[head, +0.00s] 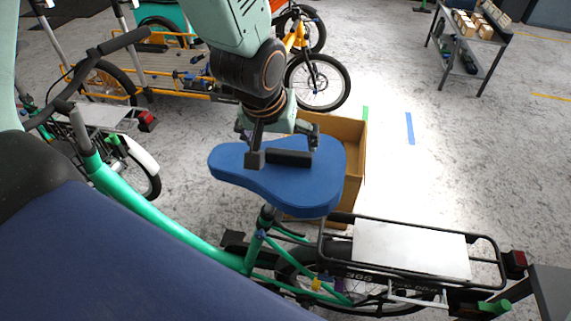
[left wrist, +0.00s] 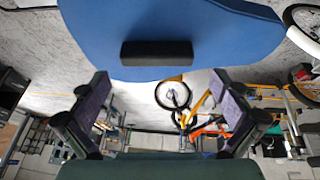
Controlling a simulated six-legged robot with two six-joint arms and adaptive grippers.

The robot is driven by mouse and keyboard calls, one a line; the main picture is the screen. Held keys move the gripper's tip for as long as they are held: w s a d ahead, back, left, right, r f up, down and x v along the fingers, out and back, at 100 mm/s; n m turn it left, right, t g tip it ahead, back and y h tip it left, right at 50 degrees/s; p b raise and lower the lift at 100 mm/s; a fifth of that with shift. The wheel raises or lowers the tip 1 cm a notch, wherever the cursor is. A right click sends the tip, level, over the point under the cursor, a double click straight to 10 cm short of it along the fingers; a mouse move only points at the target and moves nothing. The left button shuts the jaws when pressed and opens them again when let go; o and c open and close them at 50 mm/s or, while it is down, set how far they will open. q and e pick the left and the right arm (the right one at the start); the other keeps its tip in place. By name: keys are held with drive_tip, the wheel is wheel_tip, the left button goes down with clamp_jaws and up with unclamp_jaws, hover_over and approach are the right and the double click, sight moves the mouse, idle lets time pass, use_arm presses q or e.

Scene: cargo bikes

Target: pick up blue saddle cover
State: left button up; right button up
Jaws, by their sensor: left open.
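The blue saddle cover (head: 277,188) lies on the saddle of a green bike in the middle of the head view. A black block-shaped grip (head: 289,158) stands on its top. In the left wrist view the cover (left wrist: 215,35) fills the upper part, with the black grip (left wrist: 160,53) near its middle. My left gripper (head: 283,150) is over the cover, pointing down at the grip. Its fingers are apart and empty, also in the left wrist view (left wrist: 160,84). The grip lies ahead of the gap between them; contact cannot be told. My right gripper is not in view.
The green bike's rear rack (head: 410,248) extends right of the saddle. A cardboard box (head: 355,150) stands on the floor behind the cover. An orange bike (head: 315,80) and a shelf table (head: 468,40) stand farther back.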

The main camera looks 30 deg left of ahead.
sight(288, 152)
use_arm(q)
drive_tip(key=shift+w+a+f, duration=0.1)
drive_tip(key=shift+w+f, duration=0.05)
drive_tip(key=shift+f, duration=0.2)
drive_tip(key=shift+w+f+b, duration=0.15)
drive_tip(key=shift+f+b, duration=0.1)
drive_tip(key=shift+b, duration=0.1)
drive_tip(key=b+x, duration=0.2)
drive_tip(key=x, duration=0.1)
drive_tip(key=shift+w+d+f+b, duration=0.2)
drive_tip(key=shift+d+b, duration=0.1)
drive_tip(key=shift+b, duration=0.1)
drive_tip(key=shift+w+a+f, duration=0.2)
drive_tip(key=shift+a+f, duration=0.05)
drive_tip(key=shift+f, duration=0.05)
drive_tip(key=shift+s+d+r, duration=0.1)
drive_tip(key=shift+d+r, duration=0.1)
drive_tip(key=shift+d, duration=0.2)
drive_tip(key=shift+c, duration=0.3)
drive_tip(key=shift+a+f, duration=0.1)
drive_tip(key=shift+a, duration=0.15)
drive_tip(key=c, duration=0.4)
drive_tip(key=shift+d, duration=0.15)
drive_tip(key=c, duration=0.4)
drive_tip(key=shift+c, duration=0.2)
